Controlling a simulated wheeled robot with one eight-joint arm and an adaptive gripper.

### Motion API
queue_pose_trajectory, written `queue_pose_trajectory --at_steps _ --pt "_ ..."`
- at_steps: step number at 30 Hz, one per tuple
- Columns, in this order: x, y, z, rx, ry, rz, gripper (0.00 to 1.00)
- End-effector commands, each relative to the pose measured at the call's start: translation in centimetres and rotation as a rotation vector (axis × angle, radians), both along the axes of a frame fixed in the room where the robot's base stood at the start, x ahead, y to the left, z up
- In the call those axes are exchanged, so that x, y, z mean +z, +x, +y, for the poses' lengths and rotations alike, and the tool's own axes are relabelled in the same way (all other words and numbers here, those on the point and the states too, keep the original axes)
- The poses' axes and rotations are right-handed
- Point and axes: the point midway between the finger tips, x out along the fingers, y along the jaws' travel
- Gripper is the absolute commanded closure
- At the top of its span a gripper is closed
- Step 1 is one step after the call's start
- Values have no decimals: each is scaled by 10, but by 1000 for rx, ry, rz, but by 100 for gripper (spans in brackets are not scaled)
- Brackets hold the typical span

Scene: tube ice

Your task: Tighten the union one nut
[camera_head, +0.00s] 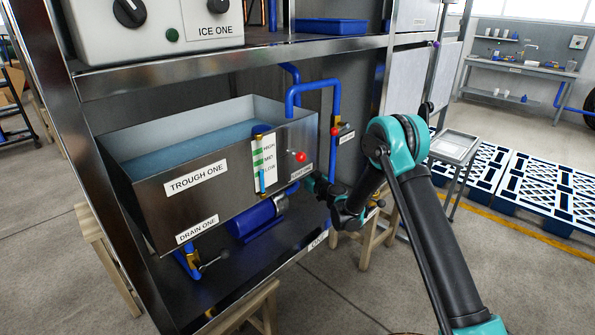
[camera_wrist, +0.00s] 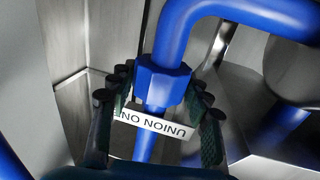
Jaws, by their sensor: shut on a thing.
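The union one nut (camera_wrist: 163,82) is a blue hexagonal collar on a blue pipe, shown in the wrist view just below the pipe's bend. A white label reading UNION ONE (camera_wrist: 158,124) appears upside down beside it. My gripper (camera_wrist: 156,96) has one dark finger on each side of the nut and is shut on it. In the head view my gripper (camera_head: 314,184) reaches in at the right end of the trough, near the blue pump. The nut is hidden there behind my gripper and arm.
The steel trough (camera_head: 222,190) labelled TROUGH ONE holds water. The blue pump (camera_head: 257,216) sits below, and a wooden stool (camera_head: 357,237) stands behind my wrist.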

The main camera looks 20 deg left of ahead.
Motion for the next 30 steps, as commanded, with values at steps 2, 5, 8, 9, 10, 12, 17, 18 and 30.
queue_pose_trajectory --at_steps 2,5,8,9,10,12,17,18,30 --pt "0 -2 2 -52 0 0 80" --pt "0 -2 2 -128 0 0 80" --pt "0 -3 3 -197 0 0 80" --pt "0 -2 2 -221 0 0 80" --pt "0 -2 2 -237 0 0 80" --pt "0 -2 2 -267 1 1 80" --pt "0 -2 0 -301 1 -1 80" --pt "0 -1 0 -302 1 -1 80" --pt "0 -1 0 -301 1 -1 32"
